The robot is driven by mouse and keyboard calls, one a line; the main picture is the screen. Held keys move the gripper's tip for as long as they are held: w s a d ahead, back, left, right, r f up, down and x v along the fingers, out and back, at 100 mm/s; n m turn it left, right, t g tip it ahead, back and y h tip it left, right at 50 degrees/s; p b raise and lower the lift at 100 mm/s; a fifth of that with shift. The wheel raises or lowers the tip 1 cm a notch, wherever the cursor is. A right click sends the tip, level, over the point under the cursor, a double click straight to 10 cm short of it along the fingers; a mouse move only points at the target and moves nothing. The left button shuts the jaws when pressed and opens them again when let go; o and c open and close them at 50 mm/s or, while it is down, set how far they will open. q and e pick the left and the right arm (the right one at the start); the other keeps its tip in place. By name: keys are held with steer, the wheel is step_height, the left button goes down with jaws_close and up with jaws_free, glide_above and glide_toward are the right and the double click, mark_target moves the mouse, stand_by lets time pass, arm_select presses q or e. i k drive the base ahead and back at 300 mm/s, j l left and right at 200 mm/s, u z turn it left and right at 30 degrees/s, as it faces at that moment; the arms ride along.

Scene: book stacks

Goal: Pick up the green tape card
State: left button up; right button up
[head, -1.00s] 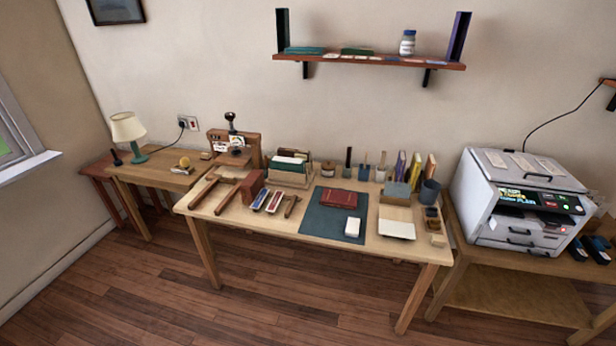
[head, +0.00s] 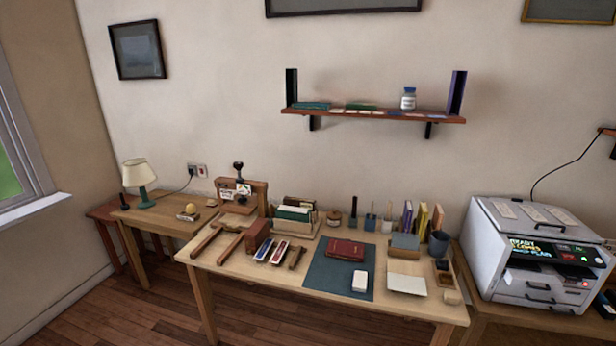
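I cannot clearly make out a green tape card at this size. On the wall shelf (head: 372,115) lie a flat teal thing (head: 311,105) at the left and a flat dark green thing (head: 361,107) near the middle. Small pale and blue flat pieces lie along the shelf's front; which of all these is a tape card I cannot tell. Neither of my grippers is in view.
A white jar with a blue lid (head: 408,99) stands on the shelf between two dark uprights. Below, a wooden worktable (head: 240,268) holds a dark mat (head: 330,279), a red book (head: 345,250), tools and card holders. A printer (head: 530,262) stands at right.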

mark_target(298, 210)
steer(key=i+l+z, duration=0.35)
steer(key=i+l, duration=0.6)
